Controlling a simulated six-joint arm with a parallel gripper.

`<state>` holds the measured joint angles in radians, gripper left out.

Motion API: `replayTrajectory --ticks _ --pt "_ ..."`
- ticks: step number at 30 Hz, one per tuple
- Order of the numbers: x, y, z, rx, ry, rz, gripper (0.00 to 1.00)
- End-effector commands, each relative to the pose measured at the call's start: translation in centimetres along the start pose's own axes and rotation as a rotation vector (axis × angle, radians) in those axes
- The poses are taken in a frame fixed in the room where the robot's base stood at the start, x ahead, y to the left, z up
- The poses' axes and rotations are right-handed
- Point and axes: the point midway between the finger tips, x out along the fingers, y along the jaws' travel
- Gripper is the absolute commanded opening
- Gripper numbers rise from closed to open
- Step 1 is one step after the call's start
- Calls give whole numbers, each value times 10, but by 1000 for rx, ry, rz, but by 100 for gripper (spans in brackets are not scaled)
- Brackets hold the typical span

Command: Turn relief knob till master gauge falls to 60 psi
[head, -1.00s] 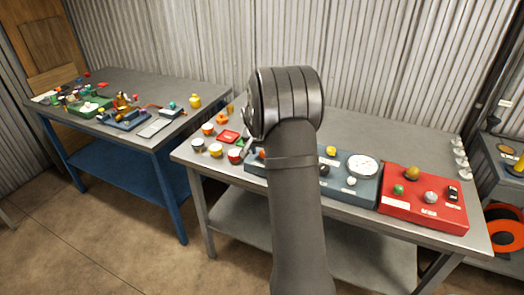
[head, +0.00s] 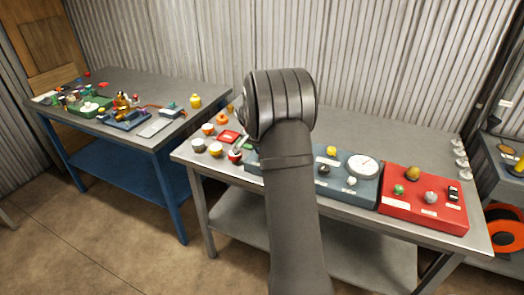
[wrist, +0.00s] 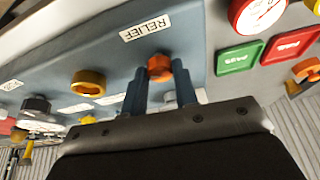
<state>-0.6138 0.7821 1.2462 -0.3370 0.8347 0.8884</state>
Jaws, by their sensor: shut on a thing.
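The relief knob (wrist: 160,64) is orange-red and sits on the blue-grey panel (wrist: 120,65), beside the white RELIEF label (wrist: 147,27) in the wrist view. My gripper (wrist: 160,75) is shut on this knob, one blue finger on each side. In the head view my arm hides the knob and my gripper. A large white dial gauge (head: 363,165) stands on the right part of the blue-grey panel (head: 350,193); its reading is too small to make out. In the wrist view a dial (wrist: 42,126) shows partly at lower left.
A yellow-orange knob (wrist: 88,82) and a dark knob (wrist: 36,104) share the panel. A red-rimmed gauge (wrist: 258,12), a green tile (wrist: 239,57) and a red tile (wrist: 289,45) lie right. A red box (head: 425,212) adjoins the panel. Several cups (head: 215,150) stand left.

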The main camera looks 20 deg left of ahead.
Motion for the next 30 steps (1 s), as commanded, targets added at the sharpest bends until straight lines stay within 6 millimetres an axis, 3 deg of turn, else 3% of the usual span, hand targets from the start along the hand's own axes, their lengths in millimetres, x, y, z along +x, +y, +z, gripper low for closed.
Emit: replayTrajectory --ticks 7,8,11,23,30 --pt "0 0 0 0 1 0 4" --pt "0 0 0 0 1 0 29" --pt "0 0 0 0 1 0 48" --pt "-8 0 -1 0 2 -2 49" --pt "-55 -1 -1 0 5 -4 49"
